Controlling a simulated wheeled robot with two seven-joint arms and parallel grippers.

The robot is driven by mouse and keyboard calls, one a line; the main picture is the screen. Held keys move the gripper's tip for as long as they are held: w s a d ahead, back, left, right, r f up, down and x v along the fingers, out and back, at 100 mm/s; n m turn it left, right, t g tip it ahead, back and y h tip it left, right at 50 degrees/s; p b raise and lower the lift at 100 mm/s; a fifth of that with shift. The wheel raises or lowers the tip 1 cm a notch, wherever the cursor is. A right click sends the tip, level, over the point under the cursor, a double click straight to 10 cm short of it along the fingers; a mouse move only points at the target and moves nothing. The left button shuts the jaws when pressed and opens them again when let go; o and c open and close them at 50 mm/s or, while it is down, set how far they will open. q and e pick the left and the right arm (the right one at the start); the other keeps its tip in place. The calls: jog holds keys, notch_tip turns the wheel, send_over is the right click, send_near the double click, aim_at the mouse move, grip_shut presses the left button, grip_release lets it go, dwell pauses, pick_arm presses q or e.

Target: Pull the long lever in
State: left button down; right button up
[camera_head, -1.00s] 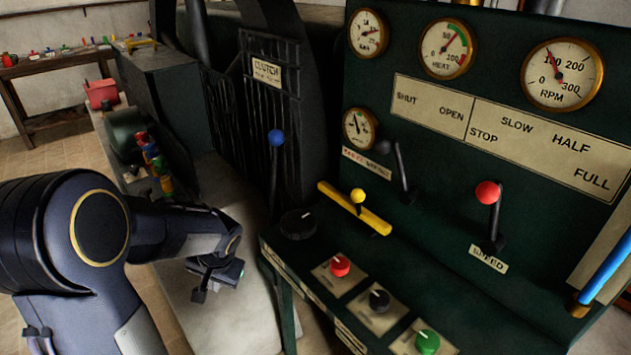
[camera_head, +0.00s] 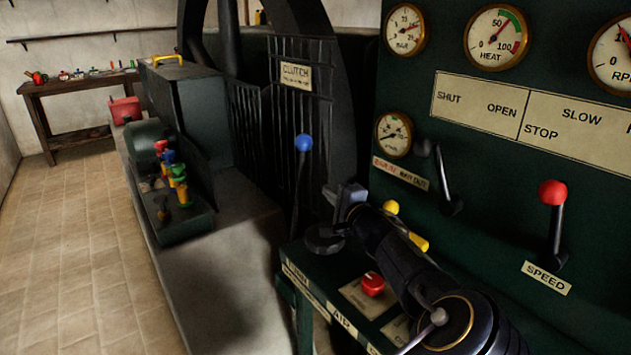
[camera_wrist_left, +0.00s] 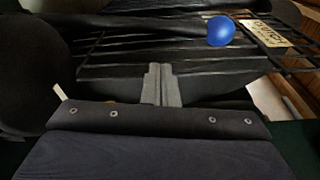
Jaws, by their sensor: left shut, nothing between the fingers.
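The long black lever (camera_head: 299,180) with a blue ball knob (camera_head: 303,143) stands upright in front of the black bars, below the CLUTCH plate (camera_head: 297,74). In the left wrist view the blue knob (camera_wrist_left: 221,31) is at the upper right, beyond the fingertips. My left gripper (camera_head: 332,194) is shut and empty, to the right of the lever and lower than its knob. Its closed fingers show in the middle of the left wrist view (camera_wrist_left: 160,72). A gap appears between the fingers and the lever. The lever's foot is hidden. My right gripper is out of view.
A stone ledge (camera_head: 225,270) and open tiled floor (camera_head: 90,260) lie to the left.

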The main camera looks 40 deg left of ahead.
pick_arm(q)
jog(key=shift+a, duration=0.15)
jog(key=shift+a, duration=0.3)
jog(key=x, duration=0.9)
jog(key=shift+w+a+f+p, duration=0.1)
jog(key=shift+w+a+p, duration=0.05)
jog(key=shift+p, duration=0.25)
